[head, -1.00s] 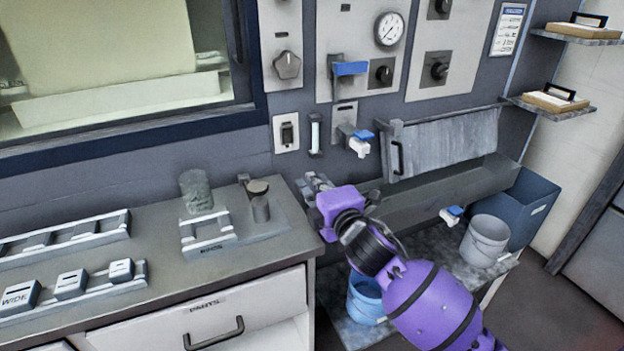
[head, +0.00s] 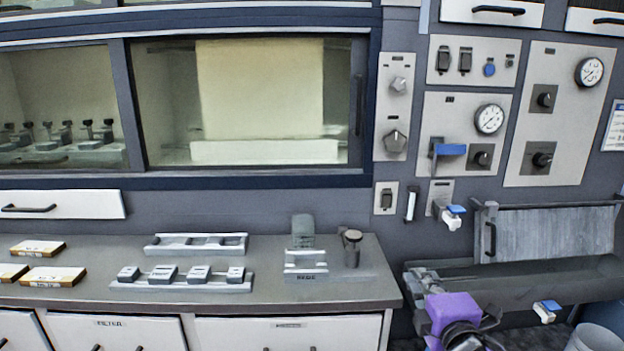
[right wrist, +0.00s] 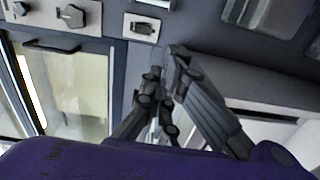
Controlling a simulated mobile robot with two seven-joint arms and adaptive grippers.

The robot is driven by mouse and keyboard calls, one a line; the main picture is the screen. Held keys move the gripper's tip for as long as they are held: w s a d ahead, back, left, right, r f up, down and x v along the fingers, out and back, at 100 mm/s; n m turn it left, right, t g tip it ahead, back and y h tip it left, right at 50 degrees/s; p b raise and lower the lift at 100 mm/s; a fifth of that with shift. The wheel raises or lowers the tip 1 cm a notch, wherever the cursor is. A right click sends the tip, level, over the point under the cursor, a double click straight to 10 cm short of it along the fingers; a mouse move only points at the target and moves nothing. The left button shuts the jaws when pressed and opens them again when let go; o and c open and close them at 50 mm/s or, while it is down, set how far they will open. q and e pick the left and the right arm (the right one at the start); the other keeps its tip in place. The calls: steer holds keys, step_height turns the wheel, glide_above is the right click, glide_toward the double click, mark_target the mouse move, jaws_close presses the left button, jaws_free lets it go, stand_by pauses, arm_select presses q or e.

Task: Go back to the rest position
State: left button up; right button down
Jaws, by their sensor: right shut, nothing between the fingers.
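My right gripper (head: 422,277) is at the lower right of the head view, behind its purple wrist. It is just right of the worktop's right end and in front of the left end of the grey trough. In the right wrist view my right gripper (right wrist: 168,64) has its dark fingers together, with nothing held between them. My left gripper is not in view.
The worktop (head: 330,292) holds a rack with several small blocks (head: 180,285), a grey cup (head: 303,232) and a dark cylinder (head: 351,250). A bucket (head: 594,340) is at lower right.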

steer(key=s+a+f+m+g+y+p, duration=0.1)
steer(key=s+a+f+m+g+p, duration=0.25)
steer(key=s+f+m, duration=1.05)
arm_select(q)
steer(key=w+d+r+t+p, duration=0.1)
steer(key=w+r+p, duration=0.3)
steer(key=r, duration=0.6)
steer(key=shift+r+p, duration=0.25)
steer(key=shift+p, duration=0.95)
arm_select(e)
steer(key=s+f+m+g, duration=0.1)
steer(key=s+f, duration=0.3)
steer(key=s, duration=0.7)
steer(key=s+f+m+g, duration=0.1)
steer(key=s+f, duration=0.3)
steer(key=s, duration=0.7)
steer(key=s+f+m+g+h, duration=0.1)
steer(key=s+f, duration=0.4)
steer(key=s, duration=0.6)
steer(key=shift+s+a+m+g, duration=0.3)
steer(key=shift+a+m+g, duration=0.2)
steer(key=shift+g, duration=0.65)
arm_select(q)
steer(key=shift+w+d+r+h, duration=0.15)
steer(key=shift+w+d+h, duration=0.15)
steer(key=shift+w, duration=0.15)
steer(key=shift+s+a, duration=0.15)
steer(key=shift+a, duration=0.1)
